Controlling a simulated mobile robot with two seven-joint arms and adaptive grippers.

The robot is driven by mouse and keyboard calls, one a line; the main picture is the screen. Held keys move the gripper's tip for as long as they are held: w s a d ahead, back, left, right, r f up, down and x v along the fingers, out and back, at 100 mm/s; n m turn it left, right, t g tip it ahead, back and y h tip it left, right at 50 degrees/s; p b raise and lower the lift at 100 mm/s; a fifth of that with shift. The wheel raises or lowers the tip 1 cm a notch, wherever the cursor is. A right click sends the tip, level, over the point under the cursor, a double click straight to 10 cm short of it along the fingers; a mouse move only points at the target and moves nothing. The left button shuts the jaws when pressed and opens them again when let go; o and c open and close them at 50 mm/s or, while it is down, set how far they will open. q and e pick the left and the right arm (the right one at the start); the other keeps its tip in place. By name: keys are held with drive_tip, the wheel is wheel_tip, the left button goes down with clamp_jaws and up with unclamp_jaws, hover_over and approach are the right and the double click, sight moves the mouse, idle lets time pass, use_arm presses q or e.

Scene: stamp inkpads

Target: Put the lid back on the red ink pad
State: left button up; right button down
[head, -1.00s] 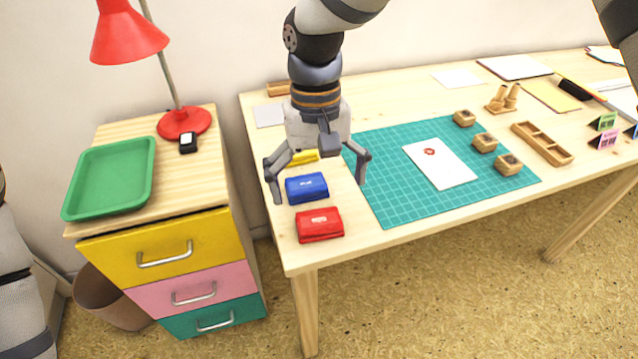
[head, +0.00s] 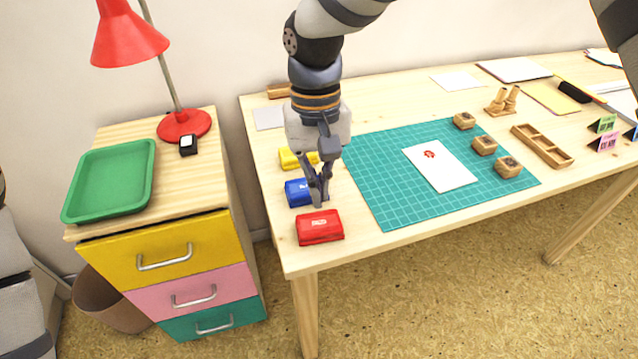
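The red ink pad (head: 320,228) lies near the table's front left corner. The yellow ink pad (head: 290,158) is farther back, also partly hidden. My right gripper (head: 318,204) points down, its fingers together, with the tips just behind the red pad. I see nothing between the fingers. My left gripper is out of view; only part of my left arm shows at the left edge.
A green cutting mat (head: 390,203) lies to the right with a stamped white card (head: 452,176) on it. Several wooden stamps (head: 508,167) stand along its right side. A drawer cabinet (head: 190,240) with a green tray (head: 75,212) and red lamp (head: 185,125) stands left.

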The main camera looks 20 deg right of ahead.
sight(319, 223)
drive_tip(key=shift+f, duration=0.15)
idle(0.4)
drive_tip(key=shift+f+b, duration=0.4)
drive_tip(key=shift+f, duration=2.6)
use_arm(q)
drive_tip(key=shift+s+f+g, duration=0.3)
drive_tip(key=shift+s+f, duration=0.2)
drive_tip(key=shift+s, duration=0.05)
use_arm(e)
drive_tip(key=shift+r, duration=0.1)
drive_tip(key=shift+r+p, duration=0.35)
drive_tip(key=shift+r, duration=0.95)
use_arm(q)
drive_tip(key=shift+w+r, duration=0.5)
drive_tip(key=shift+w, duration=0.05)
use_arm(e)
drive_tip(key=shift+r, duration=2.2)
